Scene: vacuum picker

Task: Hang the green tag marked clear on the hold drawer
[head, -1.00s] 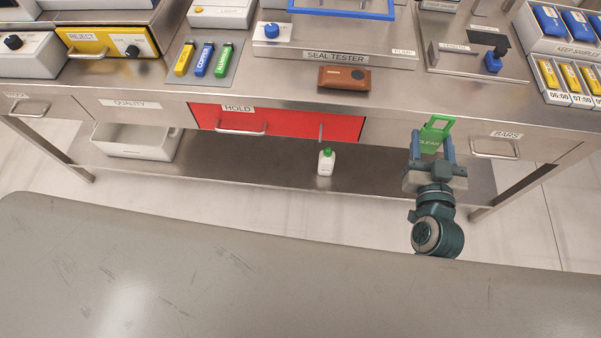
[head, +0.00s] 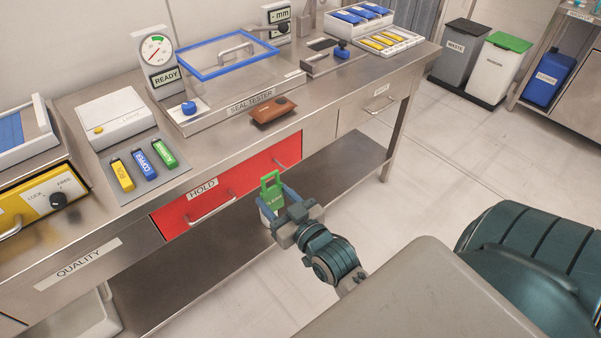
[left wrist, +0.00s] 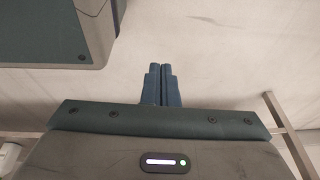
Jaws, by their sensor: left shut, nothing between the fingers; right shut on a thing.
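The green tag (head: 272,189), with its open loop upward, is upright between the fingers of my right gripper (head: 279,205). The gripper is shut on the tag's lower part, where its lettering is partly covered. The red hold drawer (head: 250,180) is closed in the bench front, with its label at the upper left and a bar handle (head: 212,208). In the head view the tag overlaps the drawer's lower right part; whether they touch cannot be told. My left gripper (left wrist: 162,84) is shut and empty in the left wrist view.
The quality drawer (head: 110,255) is left of the hold drawer. On the bench above are the seal tester (head: 235,113), a brown pouch-like object (head: 272,110) and yellow, blue and green labelled pieces (head: 143,165). A lower shelf (head: 345,160) runs underneath. Floor lies open to the right.

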